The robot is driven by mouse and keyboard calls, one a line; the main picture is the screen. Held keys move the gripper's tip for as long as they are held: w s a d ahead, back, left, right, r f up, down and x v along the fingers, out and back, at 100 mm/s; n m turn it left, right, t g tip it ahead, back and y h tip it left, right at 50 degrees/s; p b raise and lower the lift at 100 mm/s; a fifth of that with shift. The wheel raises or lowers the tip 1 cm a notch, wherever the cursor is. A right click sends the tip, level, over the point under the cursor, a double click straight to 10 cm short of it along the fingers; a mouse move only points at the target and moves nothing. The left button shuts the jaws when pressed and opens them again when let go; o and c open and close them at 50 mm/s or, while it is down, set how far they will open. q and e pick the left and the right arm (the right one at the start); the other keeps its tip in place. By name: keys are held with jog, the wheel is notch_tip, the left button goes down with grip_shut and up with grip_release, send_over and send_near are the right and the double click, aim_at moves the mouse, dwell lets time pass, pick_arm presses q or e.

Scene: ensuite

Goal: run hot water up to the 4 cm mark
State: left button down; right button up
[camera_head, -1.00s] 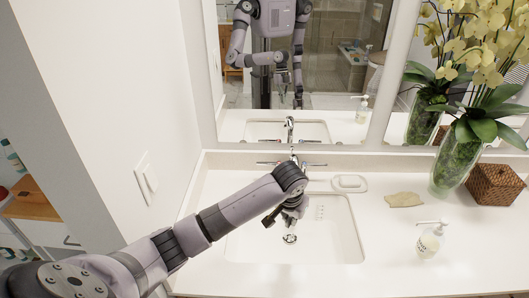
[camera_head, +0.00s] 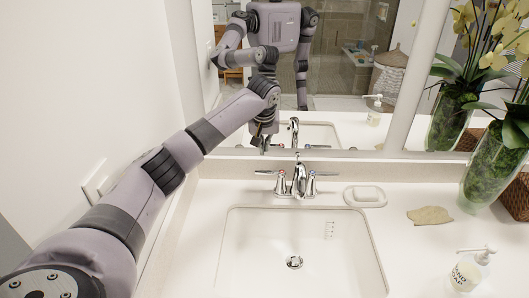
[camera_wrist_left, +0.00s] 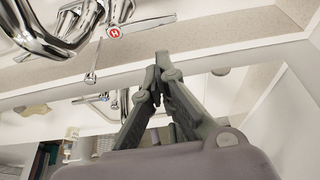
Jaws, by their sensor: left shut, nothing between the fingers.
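The chrome faucet (camera_head: 299,182) stands behind the white sink basin (camera_head: 262,242). Its left handle (camera_head: 268,173) has a red mark; its right handle (camera_head: 323,175) has a blue mark. The red-marked handle shows an H in the left wrist view (camera_wrist_left: 150,22). No water stream or pool shows in the basin. Small dark marks (camera_head: 331,230) are on the basin's back wall. My left gripper (camera_head: 258,143) is shut and empty, above and behind the left handle, near the mirror. Its fingertips (camera_wrist_left: 160,62) also show in the left wrist view, apart from the handle. My right gripper is out of view.
A soap dish (camera_head: 365,196) sits right of the faucet. A tan leaf-shaped piece (camera_head: 430,215), a soap bottle (camera_head: 470,270), a glass vase (camera_head: 492,170) and a wicker basket (camera_head: 516,196) stand farther right. The mirror (camera_head: 340,130) rises behind; a wall is on the left.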

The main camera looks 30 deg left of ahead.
pick_arm(q)
jog(key=p+x, duration=0.1)
jog(key=x, duration=0.8)
jog(key=shift+p, duration=0.3)
jog(key=shift+d, duration=0.25)
jog(key=shift+s+n, duration=0.25)
jog(key=shift+n, duration=0.15)
